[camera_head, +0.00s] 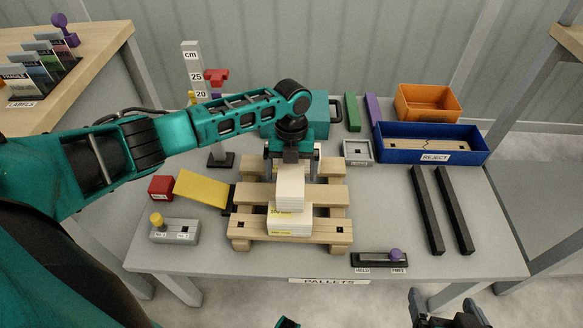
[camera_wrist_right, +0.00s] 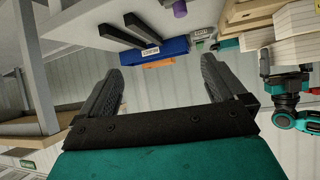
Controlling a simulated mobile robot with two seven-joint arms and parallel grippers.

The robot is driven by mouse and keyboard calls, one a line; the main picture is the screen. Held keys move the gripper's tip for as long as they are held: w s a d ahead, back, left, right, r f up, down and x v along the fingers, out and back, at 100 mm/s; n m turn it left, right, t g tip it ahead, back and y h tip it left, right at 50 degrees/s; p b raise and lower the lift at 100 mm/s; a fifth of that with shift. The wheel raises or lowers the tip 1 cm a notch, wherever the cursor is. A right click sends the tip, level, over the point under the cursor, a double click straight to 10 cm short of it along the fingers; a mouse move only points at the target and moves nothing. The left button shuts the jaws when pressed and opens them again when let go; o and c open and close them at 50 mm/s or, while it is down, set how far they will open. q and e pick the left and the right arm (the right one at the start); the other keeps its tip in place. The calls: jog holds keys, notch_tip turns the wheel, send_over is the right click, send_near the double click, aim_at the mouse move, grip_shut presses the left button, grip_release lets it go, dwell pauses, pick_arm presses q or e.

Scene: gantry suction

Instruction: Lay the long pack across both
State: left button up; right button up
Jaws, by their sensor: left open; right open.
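A wooden pallet (camera_head: 248,225) stands in the middle of the table. Pale packs are stacked on it: a narrow upper pack (camera_head: 290,193) and a wider pack with yellow marks (camera_head: 290,219) lower and nearer. Their far parts are hidden by my left gripper, so I cannot tell which is the long pack. My left gripper (camera_head: 292,165) points down at the far end of the upper pack, with its jaws apart on either side; contact is unclear. It also shows beside pale packs (camera_wrist_right: 295,50) in the right wrist view. My right gripper (camera_head: 447,312) is open and empty before the table's front edge.
A blue REJECT tray (camera_head: 470,155) and an orange bin (camera_head: 428,103) stand at the back right. Two dark bars (camera_head: 426,210) lie at the right. A yellow ramp (camera_head: 202,189), red block (camera_head: 161,187) and height gauge (camera_head: 193,65) stand left. A HELD/FREE slider (camera_head: 375,260) is in front.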

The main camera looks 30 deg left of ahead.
pick_arm(q)
jog(key=r+p, duration=0.1)
jog(key=r, duration=0.3)
jog(key=w+r, duration=0.1)
jog(key=r, duration=0.2)
jog(key=r+p, duration=0.1)
jog(key=r, duration=0.3)
jog(key=shift+w+a+r+p, duration=0.2)
jog(key=shift+a+r+p, duration=0.1)
jog(key=shift+r+p, duration=0.05)
jog(key=shift+r, duration=0.65)
jog(key=shift+f, duration=0.1)
